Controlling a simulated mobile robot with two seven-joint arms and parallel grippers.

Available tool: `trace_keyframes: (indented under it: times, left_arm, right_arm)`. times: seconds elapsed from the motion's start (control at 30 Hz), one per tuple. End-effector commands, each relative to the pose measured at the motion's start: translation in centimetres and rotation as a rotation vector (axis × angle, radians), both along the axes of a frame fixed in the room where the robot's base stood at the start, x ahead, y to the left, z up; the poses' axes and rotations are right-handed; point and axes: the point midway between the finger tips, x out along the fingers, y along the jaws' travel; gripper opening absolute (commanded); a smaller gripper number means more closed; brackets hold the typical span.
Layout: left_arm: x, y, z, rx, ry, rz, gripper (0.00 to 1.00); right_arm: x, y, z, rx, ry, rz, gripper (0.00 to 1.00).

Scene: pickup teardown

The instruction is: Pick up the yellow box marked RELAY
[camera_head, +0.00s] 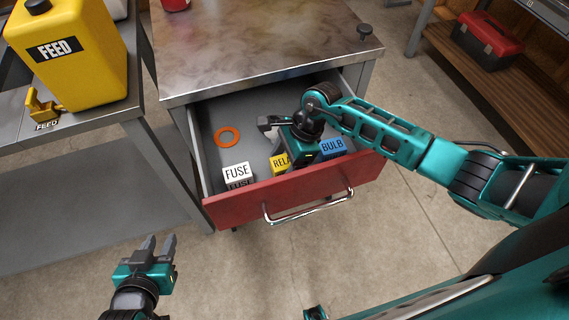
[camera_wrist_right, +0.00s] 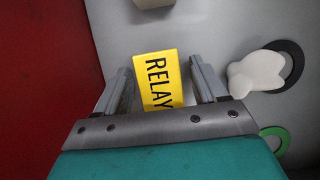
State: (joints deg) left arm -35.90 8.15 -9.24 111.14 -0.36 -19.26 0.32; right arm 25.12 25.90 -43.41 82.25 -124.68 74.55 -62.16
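The yellow box marked RELAY (camera_head: 280,163) lies in the open drawer, between a white FUSE box and a blue BULB box. My right gripper partly hides it in the head view. In the right wrist view the RELAY box (camera_wrist_right: 158,80) sits between the fingers of my right gripper (camera_wrist_right: 162,82), with a gap visible on each side. That gripper is open; how far its tips are above the drawer floor I cannot tell. My left gripper (camera_head: 158,245) is open and empty, low in front of the bench at left.
The drawer's red front (camera_head: 300,190) stands close to the boxes. The FUSE box (camera_head: 237,173), BULB box (camera_head: 332,147) and an orange ring (camera_head: 227,129) lie inside. The wrist view shows a white lump (camera_wrist_right: 255,74), a black ring (camera_wrist_right: 294,58) and a green ring (camera_wrist_right: 283,135).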

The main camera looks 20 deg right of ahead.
Motion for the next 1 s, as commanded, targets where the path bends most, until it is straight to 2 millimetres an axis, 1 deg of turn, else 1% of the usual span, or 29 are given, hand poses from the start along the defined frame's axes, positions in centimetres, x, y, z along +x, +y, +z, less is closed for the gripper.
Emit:
trace_keyframes:
  times: [0.03,0.07,0.53,0.83,0.93,1.0]
  left_arm:
    - [0.1,0.0,0.0,0.0,-0.002,-0.001,0.35]
    - [0.1,0.0,0.1,0.0,-0.002,-0.001,0.35]
    - [0.3,0.0,0.2,0.0,-0.007,-0.001,0.35]
    - [0.2,-0.1,0.2,0.0,-0.006,-0.002,0.35]
    - [0.2,-0.1,0.3,0.0,-0.005,-0.002,0.35]
    - [0.1,-0.1,0.3,0.0,-0.004,-0.003,0.35]
  right_arm:
    - [0.0,0.0,0.0,0.0,0.0,0.0,0.66]
    - [0.0,0.0,0.0,0.0,0.0,0.0,0.63]
    - [0.0,0.0,0.0,0.0,0.0,0.0,0.18]
    - [0.1,0.0,0.3,0.0,-0.002,0.0,0.17]
    - [0.1,-0.1,0.9,0.0,-0.003,0.0,0.17]
    - [0.1,-0.1,1.7,0.0,-0.004,0.0,0.17]
